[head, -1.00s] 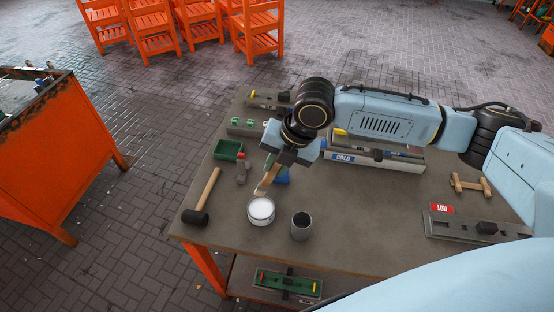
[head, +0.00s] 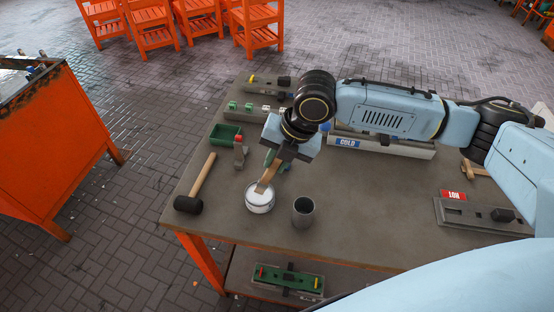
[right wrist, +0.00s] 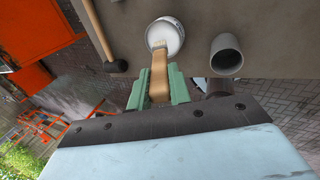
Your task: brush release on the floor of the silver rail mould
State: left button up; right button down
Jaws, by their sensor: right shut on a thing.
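My right gripper (head: 273,160) is shut on a brush (head: 266,178) with a wooden handle. The brush also shows between the green fingers in the right wrist view (right wrist: 158,82). It points down at an angle, its tip at the mouth of a round pot (head: 260,208) of white stuff, also in the right wrist view (right wrist: 178,43). I cannot tell how deep the tip is. A long grey mould-like block (head: 482,217) with a slot lies at the right; I cannot tell whether it is the silver rail mould. My left gripper is not in view.
A grey cup (head: 303,213) stands right of the pot. A mallet (head: 198,183) lies left. A green bin (head: 226,136) is behind it. A trough marked COLD (head: 400,147) lies partly behind my arm. A red HOT sign (head: 453,195) is at right. The table's middle right is clear.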

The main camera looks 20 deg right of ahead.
jog(key=shift+f, duration=0.45)
dwell(1.0)
jog(key=shift+s+f+p, duration=0.1)
jog(key=shift+f+p, duration=0.05)
jog(key=shift+p, duration=0.2)
dwell(1.9)
notch_tip(320, 180, up, 7)
jog(key=p, duration=0.8)
dwell(0.8)
